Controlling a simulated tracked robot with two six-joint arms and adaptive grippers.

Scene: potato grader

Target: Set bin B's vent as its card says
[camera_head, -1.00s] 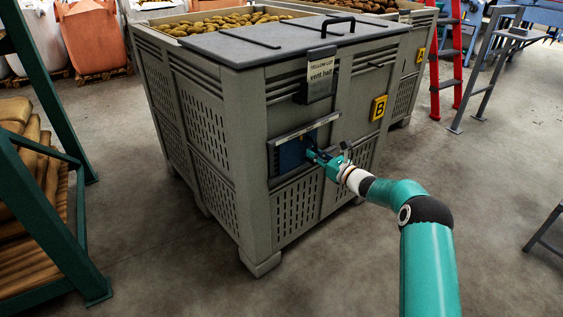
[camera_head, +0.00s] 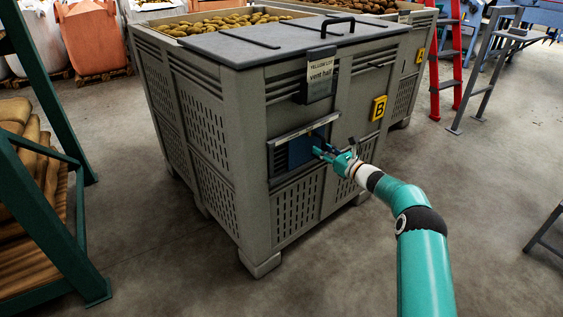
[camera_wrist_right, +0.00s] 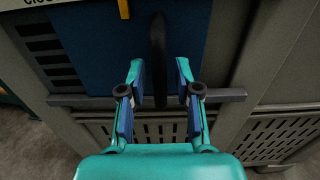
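Bin B (camera_head: 250,130) is a grey slatted crate with a yellow B plate (camera_head: 379,108). Its card (camera_head: 320,71) reads "YELLOW LOT vent half". Below the card, a blue vent shutter (camera_head: 300,152) sits in a rail; dark slats (camera_head: 279,160) show left of it. The wrist view shows the blue shutter (camera_wrist_right: 100,50), its dark upright handle (camera_wrist_right: 158,55) and bare slats (camera_wrist_right: 45,50) at left. My right gripper (camera_head: 318,150) is at the shutter's right part. In the wrist view its fingers (camera_wrist_right: 160,75) stand apart on either side of the handle, with gaps showing. My left gripper is out of view.
A dark lid with a handle (camera_head: 338,20) covers the bin's front part; potatoes (camera_head: 225,22) lie behind it. A green rack with sacks (camera_head: 30,150) stands left. A red ladder (camera_head: 447,60) and grey stand (camera_head: 490,60) are back right.

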